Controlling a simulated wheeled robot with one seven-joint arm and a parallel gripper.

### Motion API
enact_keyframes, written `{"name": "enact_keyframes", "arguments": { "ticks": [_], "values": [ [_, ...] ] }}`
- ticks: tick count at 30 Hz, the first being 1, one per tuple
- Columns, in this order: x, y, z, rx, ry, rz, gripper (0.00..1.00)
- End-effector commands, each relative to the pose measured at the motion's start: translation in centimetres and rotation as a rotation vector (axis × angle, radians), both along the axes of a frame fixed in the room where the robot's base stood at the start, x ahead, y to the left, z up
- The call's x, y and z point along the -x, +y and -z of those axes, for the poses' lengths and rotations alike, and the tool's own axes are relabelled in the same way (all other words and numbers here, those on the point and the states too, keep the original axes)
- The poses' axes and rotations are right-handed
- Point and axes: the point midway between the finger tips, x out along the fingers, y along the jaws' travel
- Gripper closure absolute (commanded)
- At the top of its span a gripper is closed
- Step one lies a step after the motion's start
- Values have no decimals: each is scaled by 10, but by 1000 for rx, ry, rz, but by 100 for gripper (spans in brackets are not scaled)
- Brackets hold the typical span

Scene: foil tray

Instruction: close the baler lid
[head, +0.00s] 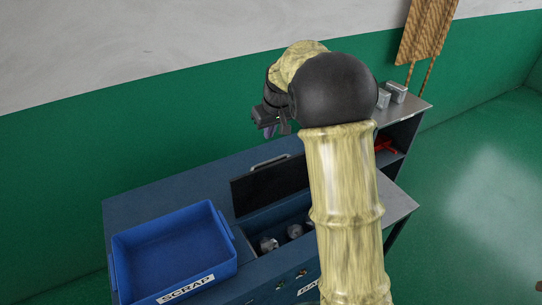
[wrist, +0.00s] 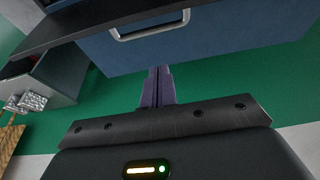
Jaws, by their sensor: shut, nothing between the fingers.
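The baler lid (head: 270,188) stands raised over the opening of the blue bench in the head view, its dark inner face towards me. Its metal handle (head: 268,163) shows at the top edge. In the wrist view the lid's blue face (wrist: 215,42) and handle (wrist: 150,30) are near the top of the picture. My gripper (head: 285,128) is above the lid in the head view, partly hidden by my own arm. Its purple fingers (wrist: 158,88) are together, empty, and look apart from the handle.
A blue tray labelled SCRAP (head: 175,250) sits on the bench at the left. Several crumpled foil pieces (head: 268,244) lie in the opening. Foil blocks (head: 397,92) stand on the grey shelf unit at the right. The green wall (head: 150,165) is close behind the bench.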

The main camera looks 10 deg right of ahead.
Motion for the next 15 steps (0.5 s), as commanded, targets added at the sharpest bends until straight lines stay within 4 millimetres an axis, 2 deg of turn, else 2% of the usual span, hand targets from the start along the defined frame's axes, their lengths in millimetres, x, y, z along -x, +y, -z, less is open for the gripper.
{"name": "enact_keyframes", "arguments": {
  "ticks": [10,15],
  "values": [
    [-1,0,1,0,0,0,100],
    [-4,1,12,0,3,1,100]
  ]
}}
